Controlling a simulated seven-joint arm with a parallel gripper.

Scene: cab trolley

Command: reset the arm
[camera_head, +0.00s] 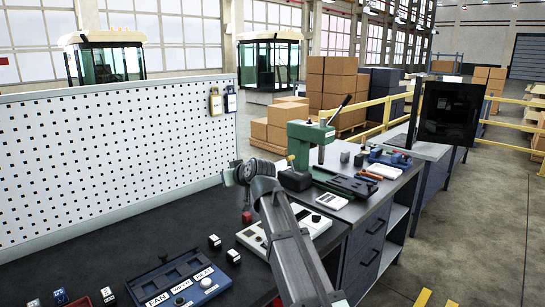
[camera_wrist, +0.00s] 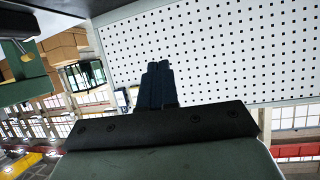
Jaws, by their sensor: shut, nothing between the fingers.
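My gripper shows in the wrist view (camera_wrist: 158,72), its two dark fingers together with nothing between them. Behind the fingers is the white perforated board (camera_wrist: 225,50), seen tilted. In the head view my arm reaches up from the bottom centre over the dark workbench (camera_head: 110,258), and its wrist end is raised in front of the right end of the perforated board (camera_head: 110,150). The fingers are too small to make out there. My forearm hides part of a white device with buttons (camera_head: 310,222) on the bench.
A blue panel labelled FAN and HEAT (camera_head: 176,284) lies on the front of the bench, with several small switch blocks (camera_head: 214,241) around it. A green press (camera_head: 308,140) stands to the right of my wrist. A black monitor (camera_head: 450,112) is farther right. The air above the bench's left is clear.

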